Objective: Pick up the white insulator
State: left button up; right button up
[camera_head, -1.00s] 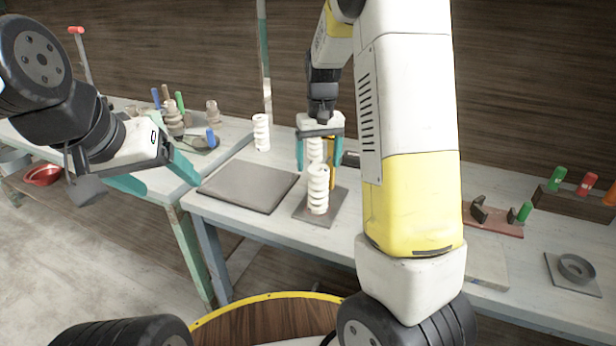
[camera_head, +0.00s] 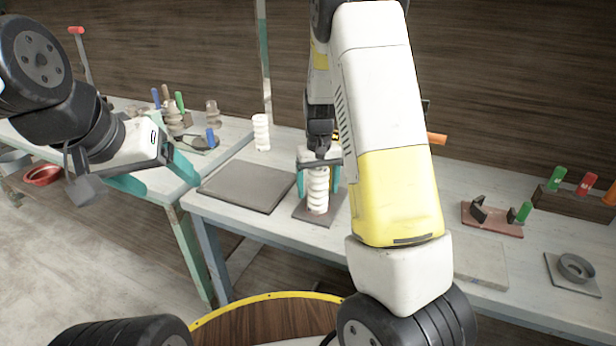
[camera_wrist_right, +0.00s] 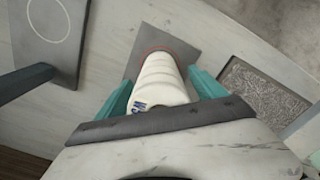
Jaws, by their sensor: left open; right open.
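The white insulator (camera_head: 317,199) is a ribbed white column standing upright on a small grey pad (camera_head: 335,210) on the workbench. My right gripper (camera_head: 319,185) is lowered over it, open, with one teal finger on each side. In the right wrist view the insulator (camera_wrist_right: 158,78) stands between the two fingers, with dark blue marking on its side and a reddish ring at its base. I cannot tell whether the fingers touch it. A second white ribbed piece (camera_head: 261,132) stands farther back on the bench. My left gripper (camera_head: 155,178) is open and empty at the left.
A dark grey slab (camera_head: 246,186) lies left of the pad. Brown insulators and tool handles (camera_head: 176,118) crowd the left bench. A reddish plate with a fixture (camera_head: 492,217), a block with colored handles (camera_head: 572,205) and a grey ring (camera_head: 577,268) are at the right.

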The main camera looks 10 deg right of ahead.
jog(key=c, duration=1.7)
grip_shut()
jog(key=shift+r, duration=0.15)
